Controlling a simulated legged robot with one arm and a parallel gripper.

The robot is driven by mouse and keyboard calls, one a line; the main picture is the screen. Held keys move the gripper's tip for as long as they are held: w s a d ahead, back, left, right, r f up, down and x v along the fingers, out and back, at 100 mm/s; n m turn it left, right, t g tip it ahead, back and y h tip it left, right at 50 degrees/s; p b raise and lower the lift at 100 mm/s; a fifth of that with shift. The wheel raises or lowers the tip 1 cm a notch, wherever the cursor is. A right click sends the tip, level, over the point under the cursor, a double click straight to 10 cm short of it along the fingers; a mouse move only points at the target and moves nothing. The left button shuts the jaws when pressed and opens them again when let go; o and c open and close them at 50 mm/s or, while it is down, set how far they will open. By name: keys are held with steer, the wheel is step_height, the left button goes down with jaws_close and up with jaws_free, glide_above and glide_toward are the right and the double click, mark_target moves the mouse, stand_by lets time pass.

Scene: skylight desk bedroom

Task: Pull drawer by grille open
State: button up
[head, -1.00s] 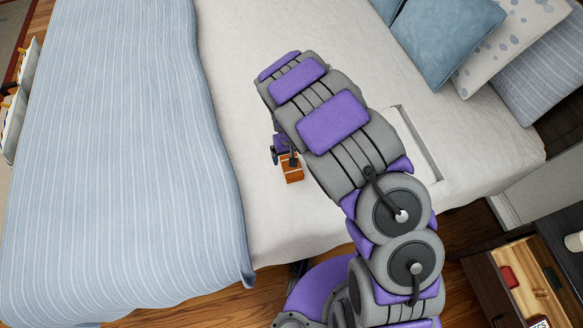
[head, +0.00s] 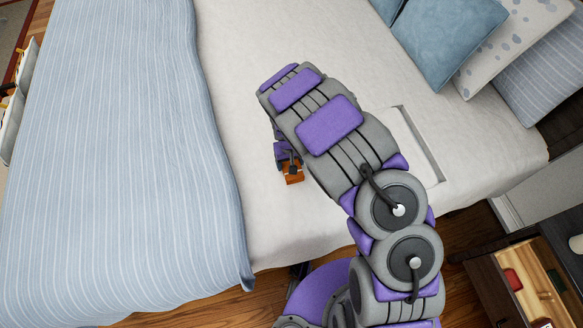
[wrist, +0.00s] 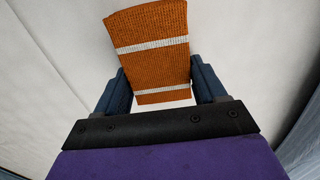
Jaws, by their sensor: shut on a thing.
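The head view shows a small part of the block (head: 294,177) over the bed, partly covered by my gripper. A dark wooden cabinet (head: 487,285) at the lower right has an open, light-wood compartment (head: 535,283) that looks like a drawer. A red item (head: 513,279) lies inside. The cabinet is cut off by the frame edge, and I cannot make out a grille.
The bed has a white sheet (head: 255,215), a blue striped blanket (head: 115,150) on the left and several pillows (head: 446,40) at the upper right. A white tray-like frame (head: 432,172) lies beside my arm. Wooden floor (head: 195,306) shows at the front.

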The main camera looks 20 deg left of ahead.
steer(key=c, duration=0.3)
steer(key=shift+c, duration=0.2)
steer(key=shift+r, duration=0.6)
step_height(320, 180, up, 2)
steer(key=shift+r+p, duration=0.2)
steer(key=shift+p, duration=0.55)
steer(key=s+d, duration=0.2)
steer(key=s, duration=0.2)
steer(key=s+d+r+p, duration=0.1)
steer(key=s+d, duration=0.1)
steer(key=s, duration=0.3)
steer(key=s+d+p, duration=0.1)
steer(key=s+d, duration=0.1)
steer(key=s, duration=0.3)
steer(key=shift+s+d+r, duration=0.2)
steer(key=shift+s+d, duration=0.05)
steer(key=shift+d, duration=0.15)
steer(key=shift+w, duration=0.15)
steer(key=w+d+r+m, duration=0.25)
steer(key=w+r, duration=0.25)
steer(key=w, duration=0.5)
steer(key=w+d+r+m, duration=0.2)
steer(key=w+d+r, duration=0.4)
steer(key=d+r, duration=0.2)
steer(key=w+d+r+m, duration=0.2)
steer(key=w+d+r, duration=0.4)
steer(key=d+r, duration=0.3)
steer(key=shift+d+r, duration=0.3)
steer(key=shift+d, duration=0.55)
